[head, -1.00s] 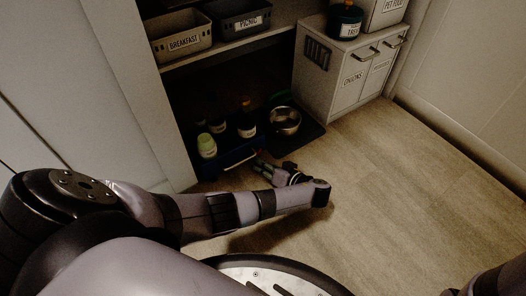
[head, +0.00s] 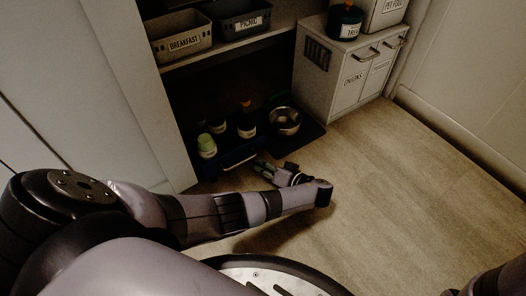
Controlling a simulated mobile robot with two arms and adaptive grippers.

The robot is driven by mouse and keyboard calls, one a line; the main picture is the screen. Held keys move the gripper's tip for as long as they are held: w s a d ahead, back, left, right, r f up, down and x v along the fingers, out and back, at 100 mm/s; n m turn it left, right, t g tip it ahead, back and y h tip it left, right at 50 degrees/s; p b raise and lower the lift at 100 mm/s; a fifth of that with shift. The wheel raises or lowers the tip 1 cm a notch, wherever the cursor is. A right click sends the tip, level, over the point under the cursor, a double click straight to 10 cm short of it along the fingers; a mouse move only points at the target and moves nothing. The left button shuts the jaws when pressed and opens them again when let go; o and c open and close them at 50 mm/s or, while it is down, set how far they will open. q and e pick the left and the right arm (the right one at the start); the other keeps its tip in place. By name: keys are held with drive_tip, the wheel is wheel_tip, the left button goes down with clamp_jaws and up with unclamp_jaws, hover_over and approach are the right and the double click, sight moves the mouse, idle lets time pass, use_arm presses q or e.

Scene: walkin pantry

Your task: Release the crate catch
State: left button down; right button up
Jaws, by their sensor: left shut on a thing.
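The dark blue crate (head: 222,167) stands on the floor under the shelf, with bottles in it and a pale bar handle (head: 240,161) along its front. My left arm reaches across from the left, and my left gripper (head: 259,164) is at the crate's front right corner, beside the end of the handle. Its fingers are shut on a small part there, seemingly the crate catch; the fingers and the dim light hide it. My right gripper is out of the picture; only a piece of my right arm shows at the bottom right.
In the crate are a pale green-capped bottle (head: 207,146) and an orange-capped bottle (head: 246,124). A metal bowl (head: 285,121) sits on a dark mat to the right. A white cabinet (head: 345,75) stands at the back right. The wooden floor (head: 390,190) to the right is clear.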

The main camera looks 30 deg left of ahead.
use_arm(q)
drive_tip(key=shift+s+a+r+m+g+y, duration=0.15)
drive_tip(key=shift+m+g+y, duration=0.1)
drive_tip(key=shift+m, duration=0.3)
drive_tip(key=shift+s+d+r+m+g+y, duration=0.15)
drive_tip(key=shift+m+y, duration=0.1)
drive_tip(key=shift+m, duration=0.3)
drive_tip(key=shift+a+r+m+g+y+b, duration=0.1)
drive_tip(key=shift+r+m+g+y+b, duration=0.15)
drive_tip(key=shift+m, duration=0.25)
drive_tip(key=shift+a+m+g+y+b, duration=0.15)
drive_tip(key=shift+m+y+b, duration=0.15)
drive_tip(key=shift+m, duration=0.2)
drive_tip(key=shift+r+m+y+b, duration=0.3)
drive_tip(key=shift+m+y+b, duration=0.1)
drive_tip(key=shift+m, duration=0.55)
drive_tip(key=shift+r+m+y+b, duration=0.25)
drive_tip(key=shift+r+m+y, duration=0.1)
drive_tip(key=shift+m, duration=0.6)
drive_tip(key=c, duration=1.7)
unclamp_jaws()
drive_tip(key=shift+s, duration=0.1)
drive_tip(key=shift+d, duration=0.15)
